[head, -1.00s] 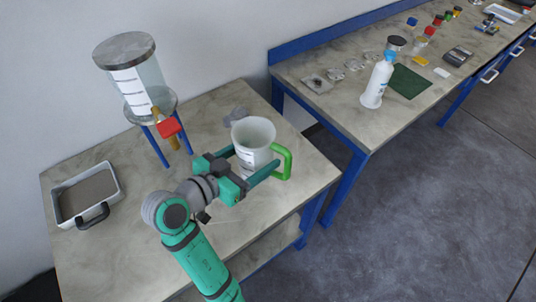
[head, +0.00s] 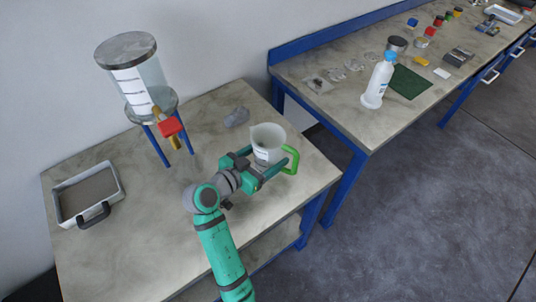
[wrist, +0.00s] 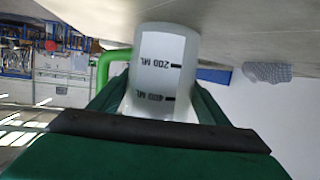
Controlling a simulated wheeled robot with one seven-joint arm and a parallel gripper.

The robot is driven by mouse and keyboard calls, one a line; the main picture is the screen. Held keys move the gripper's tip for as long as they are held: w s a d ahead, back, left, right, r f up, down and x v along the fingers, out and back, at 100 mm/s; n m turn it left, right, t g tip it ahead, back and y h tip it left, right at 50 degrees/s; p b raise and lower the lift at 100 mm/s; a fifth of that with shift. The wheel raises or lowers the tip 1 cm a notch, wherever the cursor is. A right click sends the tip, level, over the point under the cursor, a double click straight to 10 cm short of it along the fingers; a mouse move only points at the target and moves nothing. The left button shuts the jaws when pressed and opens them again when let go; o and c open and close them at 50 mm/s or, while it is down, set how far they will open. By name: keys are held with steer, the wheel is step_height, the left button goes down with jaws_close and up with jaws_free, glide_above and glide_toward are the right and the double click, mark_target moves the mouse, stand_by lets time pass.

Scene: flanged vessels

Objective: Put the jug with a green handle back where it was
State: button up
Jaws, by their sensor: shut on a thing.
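The jug (head: 268,143) is pale and translucent, with a green handle (head: 291,160) on its right side in the head view. It is upright over the right part of the near table (head: 130,245). My gripper (head: 266,160) is shut around the jug's body, one finger on each side. In the wrist view, which is upside down, the jug (wrist: 163,70) shows its volume marks between my gripper's fingers (wrist: 158,100), with the handle (wrist: 103,68) at left. The jug's base is close to the tabletop; I cannot tell whether it touches.
A clear tank (head: 150,80) with a red-handled tap stands on blue legs at the back left. A grey lump (head: 236,117) lies behind the jug. A tray (head: 62,206) is at the left. A white bottle (head: 376,88) stands on the other bench. The table's middle is clear.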

steer(key=shift+f, duration=0.15)
steer(key=o, duration=1.9)
steer(key=shift+r, duration=0.2)
steer(key=v, duration=1.2)
steer(key=shift+w, duration=0.1)
